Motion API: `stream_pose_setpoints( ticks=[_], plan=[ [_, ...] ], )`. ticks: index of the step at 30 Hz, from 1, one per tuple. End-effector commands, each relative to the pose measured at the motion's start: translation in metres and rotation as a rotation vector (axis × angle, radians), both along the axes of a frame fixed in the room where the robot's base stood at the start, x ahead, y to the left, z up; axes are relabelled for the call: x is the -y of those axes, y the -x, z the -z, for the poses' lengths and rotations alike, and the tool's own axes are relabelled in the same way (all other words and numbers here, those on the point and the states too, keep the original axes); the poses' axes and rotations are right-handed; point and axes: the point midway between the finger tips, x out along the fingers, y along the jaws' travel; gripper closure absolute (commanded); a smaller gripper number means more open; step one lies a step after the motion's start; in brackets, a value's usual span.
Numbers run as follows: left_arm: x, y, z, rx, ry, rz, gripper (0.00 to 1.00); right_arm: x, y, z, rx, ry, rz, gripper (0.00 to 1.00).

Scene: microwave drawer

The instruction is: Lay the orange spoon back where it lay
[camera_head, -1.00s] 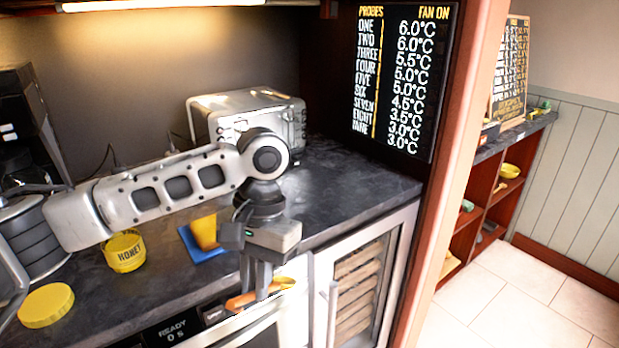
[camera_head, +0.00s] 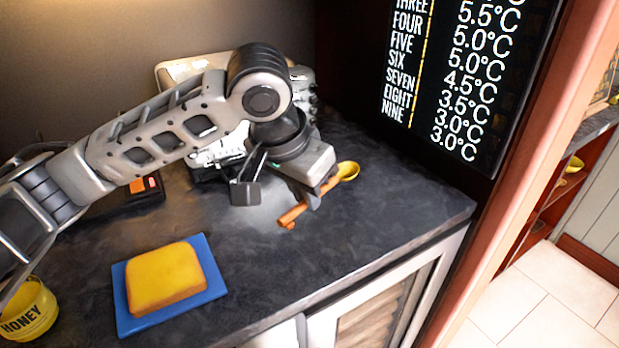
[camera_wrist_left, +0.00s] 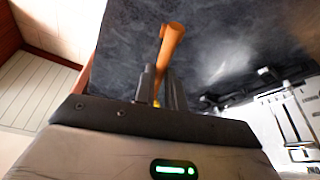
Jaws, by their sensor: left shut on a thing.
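The orange spoon (camera_head: 294,214) has an orange handle and a yellow bowl. My left gripper (camera_head: 314,199) is shut on it, across the handle between its end and the bowl. The bowl points to the far right and the handle end to the near left in the head view. The spoon is over the dark countertop (camera_head: 370,215); I cannot tell whether it touches it. In the left wrist view the handle (camera_wrist_left: 171,43) sticks out beyond the fingers (camera_wrist_left: 160,88), with a little yellow between them. My right gripper is out of view.
A blue mat (camera_head: 126,318) with a yellow sponge-like block (camera_head: 165,275) lies near the front. A honey jar (camera_head: 28,312) stands at the lower left. A silver appliance (camera_head: 180,72) stands behind my arm. The counter right of the spoon is clear, up to the display panel (camera_head: 460,80).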

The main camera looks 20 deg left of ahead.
Motion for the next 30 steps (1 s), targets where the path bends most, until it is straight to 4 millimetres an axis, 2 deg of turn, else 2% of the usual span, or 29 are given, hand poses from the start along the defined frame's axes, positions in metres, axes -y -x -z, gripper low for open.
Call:
stream_pose_setpoints(
  ticks=[5,10,12,18,30],
  plan=[
    [0.000,0.000,0.000,-0.001,0.000,0.000,1.00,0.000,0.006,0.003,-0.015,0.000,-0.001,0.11],
    [-0.001,0.002,-0.004,-0.004,-0.002,0.000,1.00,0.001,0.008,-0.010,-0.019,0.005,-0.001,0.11],
    [-0.001,0.001,0.007,-0.002,-0.002,0.000,1.00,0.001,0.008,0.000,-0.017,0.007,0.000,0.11],
    [-0.001,0.001,0.027,-0.002,-0.001,0.000,1.00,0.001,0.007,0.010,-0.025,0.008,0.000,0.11],
    [-0.001,0.001,0.060,-0.002,-0.002,-0.001,1.00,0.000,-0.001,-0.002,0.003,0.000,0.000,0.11]
  ],
)
